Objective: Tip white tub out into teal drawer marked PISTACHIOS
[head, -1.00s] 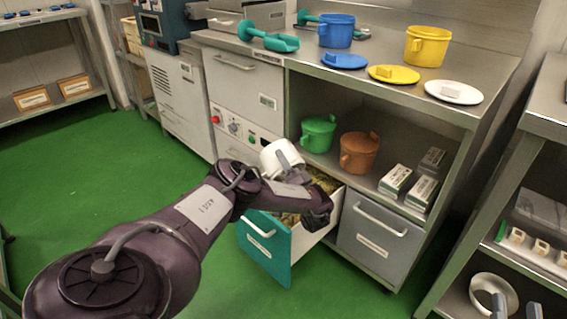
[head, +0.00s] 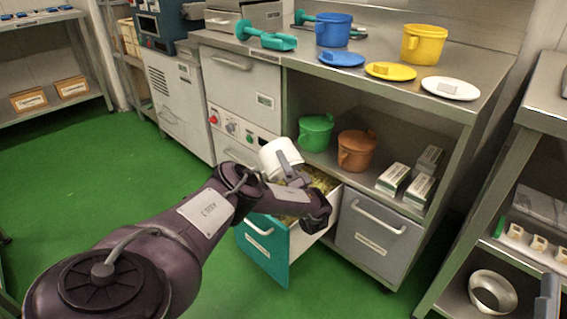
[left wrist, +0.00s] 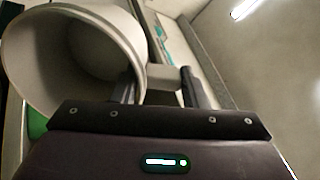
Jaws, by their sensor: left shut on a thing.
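The white tub (head: 279,156) is tilted above the open teal drawer (head: 262,248) in the head view. My left gripper (head: 297,177) is shut on the tub, by its handle as the left wrist view shows. In that view the white tub (left wrist: 75,60) lies on its side, and the part of its inside that shows looks empty. The drawer holds a yellow-green heap (head: 322,181), partly hidden by my left arm. The drawer's label is too small to read. A part of my right gripper (head: 545,300) shows at the lower right edge; its fingertips cannot be made out.
A grey closed drawer (head: 378,232) is right of the teal one. Green (head: 316,132) and brown (head: 356,150) tubs stand on the shelf above. Blue (head: 334,30) and yellow (head: 424,43) tubs, several lids and a teal scoop (head: 268,38) are on the counter. A metal bowl (head: 492,292) sits lower right.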

